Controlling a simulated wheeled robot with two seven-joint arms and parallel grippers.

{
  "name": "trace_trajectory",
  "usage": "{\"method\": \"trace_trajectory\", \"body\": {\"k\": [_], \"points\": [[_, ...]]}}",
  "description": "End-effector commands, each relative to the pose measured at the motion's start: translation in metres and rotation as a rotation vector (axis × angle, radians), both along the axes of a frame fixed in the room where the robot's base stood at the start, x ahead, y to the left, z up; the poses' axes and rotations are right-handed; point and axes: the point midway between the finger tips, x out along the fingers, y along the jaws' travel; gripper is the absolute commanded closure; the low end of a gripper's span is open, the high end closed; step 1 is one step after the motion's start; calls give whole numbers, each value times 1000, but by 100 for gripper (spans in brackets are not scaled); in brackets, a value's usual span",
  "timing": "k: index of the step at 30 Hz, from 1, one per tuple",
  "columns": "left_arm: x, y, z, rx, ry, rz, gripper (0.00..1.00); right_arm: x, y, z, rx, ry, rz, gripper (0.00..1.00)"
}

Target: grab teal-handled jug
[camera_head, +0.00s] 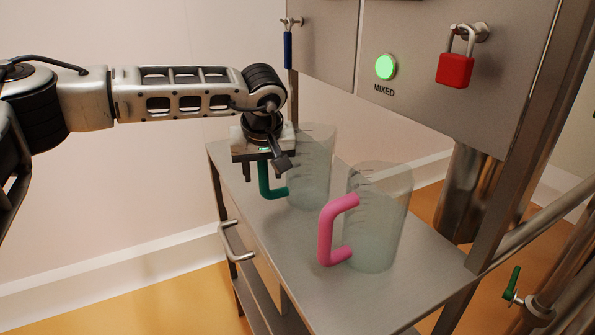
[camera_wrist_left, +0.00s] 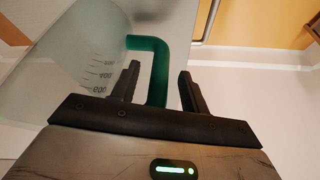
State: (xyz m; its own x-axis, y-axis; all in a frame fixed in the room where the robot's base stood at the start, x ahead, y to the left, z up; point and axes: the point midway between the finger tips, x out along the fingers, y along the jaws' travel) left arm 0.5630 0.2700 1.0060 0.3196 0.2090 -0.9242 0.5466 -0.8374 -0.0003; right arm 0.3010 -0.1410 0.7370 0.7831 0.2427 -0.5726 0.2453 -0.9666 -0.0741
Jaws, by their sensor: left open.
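The teal-handled jug (camera_head: 316,170) is clear and stands upright on the steel cart, behind the pink-handled one. Its teal handle (camera_head: 268,180) faces left in the head view, its upper part hidden by my gripper. My left gripper (camera_head: 262,172) is open at the handle. In the left wrist view, the teal handle (camera_wrist_left: 158,75) stands between the two open fingers (camera_wrist_left: 160,82), with gaps to both sides. The jug's clear wall with printed marks (camera_wrist_left: 85,50) is at the left there. My right gripper is not in view.
A clear jug with a pink handle (camera_head: 326,232) stands nearer on the steel cart (camera_head: 295,270). The hopper panel (camera_head: 415,50) rises behind with a lit green MIXED light (camera_head: 386,67) and a red padlock (camera_head: 455,70). A drawer pull (camera_head: 233,243) sticks out at the cart's left side.

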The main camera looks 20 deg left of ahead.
Motion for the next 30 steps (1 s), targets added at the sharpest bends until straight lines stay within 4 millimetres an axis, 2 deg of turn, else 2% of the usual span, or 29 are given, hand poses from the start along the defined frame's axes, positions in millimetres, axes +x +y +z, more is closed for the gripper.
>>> {"method": "trace_trajectory", "body": {"k": [8, 10, 13, 14, 23, 26, 30], "points": [[2, 1, -5, 0, -1, -1, 55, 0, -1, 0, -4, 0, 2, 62], [2, 1, -5, 0, -1, -1, 69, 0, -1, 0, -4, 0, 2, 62], [2, 1, -5, 0, -1, -1, 97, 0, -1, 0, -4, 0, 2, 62], [2, 1, -5, 0, -1, -1, 100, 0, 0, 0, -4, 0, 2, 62], [2, 1, -2, -2, -3, 0, 100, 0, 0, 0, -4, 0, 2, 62], [3, 1, 7, -2, -5, 0, 100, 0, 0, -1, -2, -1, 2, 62], [3, 1, 33, -1, -7, 1, 100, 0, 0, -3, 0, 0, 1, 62]]}}
